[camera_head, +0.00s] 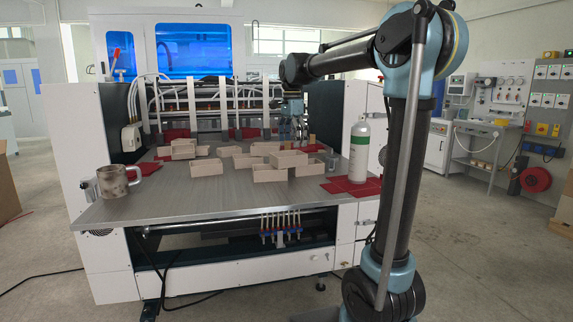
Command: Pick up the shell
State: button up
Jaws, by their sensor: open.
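Several beige open box shells lie on the grey table (150,207). One shell (211,170) stands at the front left of the group, and another shell (270,173) is at the front middle. More shells (183,150) lie behind, some touching or overlapping. I cannot tell which one the task means. My gripper (291,136) points down over the back right of the table, behind the front shells. It is open, small in the picture, and no shell shows between its fingers.
A metal mug (113,183) stands at the left table edge. A white and green bottle (359,152) stands on red sheets (345,188) at the right, beside a small clear glass (332,163). White upright bars (223,104) cross the machine's back. The front left tabletop is clear.

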aim_at(290, 155)
jog(key=shift+a+f, duration=0.2)
jog(key=shift+f, duration=1.25)
jog(key=shift+a+f, duration=0.15)
jog(key=shift+f, duration=1.25)
jog(key=c, duration=1.1)
